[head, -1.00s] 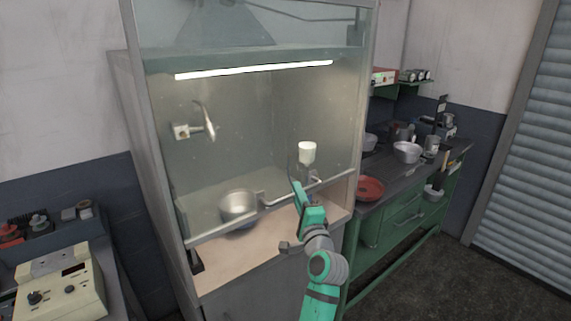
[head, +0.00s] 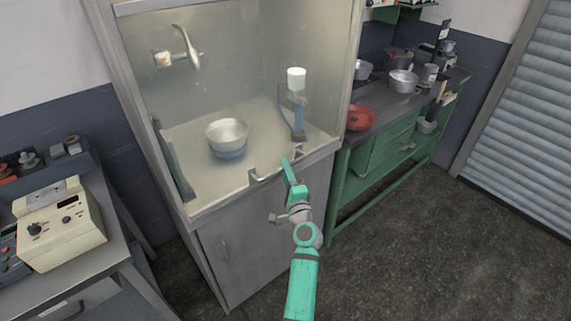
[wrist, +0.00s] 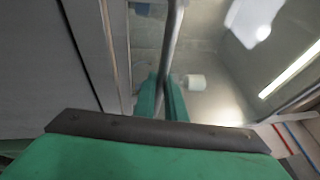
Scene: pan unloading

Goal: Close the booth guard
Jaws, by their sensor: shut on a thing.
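The booth guard (head: 222,203) is a clear pane with a metal lower rail across the booth's front. Its lower rail appears level with, or very close to, the front edge of the booth floor; I cannot tell if they touch. A bent metal handle (head: 264,178) sticks out from the rail. My gripper (head: 287,164) is shut on the handle at its right part. In the wrist view the bar (wrist: 173,45) runs between the green fingers (wrist: 160,97). The fingers partly hide the handle.
Behind the pane are a metal pot (head: 227,133), a white cup (head: 296,79) on a blue stand, and a wall-mounted nozzle (head: 190,50). A green bench (head: 385,160) with a red pan (head: 360,118) stands right. An instrument box (head: 62,225) sits left. Floor at right is clear.

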